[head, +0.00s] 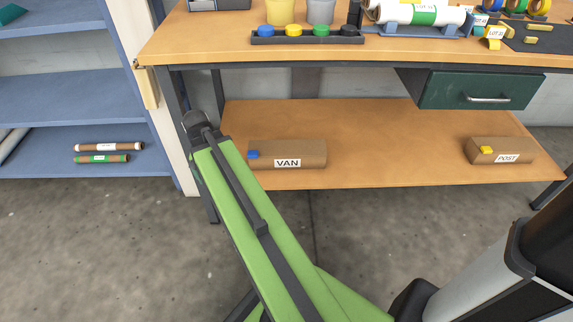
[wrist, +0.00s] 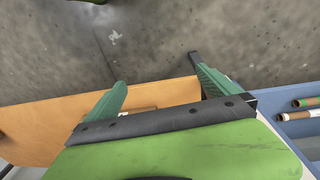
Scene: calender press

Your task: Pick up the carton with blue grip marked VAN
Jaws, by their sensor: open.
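The brown carton marked VAN (head: 312,155) lies on the lower shelf of the workbench in the head view. Its blue grip (head: 253,154) is at its left end. My gripper (wrist: 157,70) is open in the wrist view, with its two green fingers apart and nothing held between them. A small pale-edged piece shows low between the fingers; I cannot tell whether it is the carton. In the head view my arm reaches to the left of the VAN carton, its dark end near the shelf's left edge. The fingers cannot be made out there.
A second carton marked POST (head: 507,158), with a yellow grip, lies at the right of the lower shelf (head: 400,150). A green drawer (head: 480,90) hangs above. A blue rack (head: 70,97) with two rolls stands left. The shelf between the cartons is clear.

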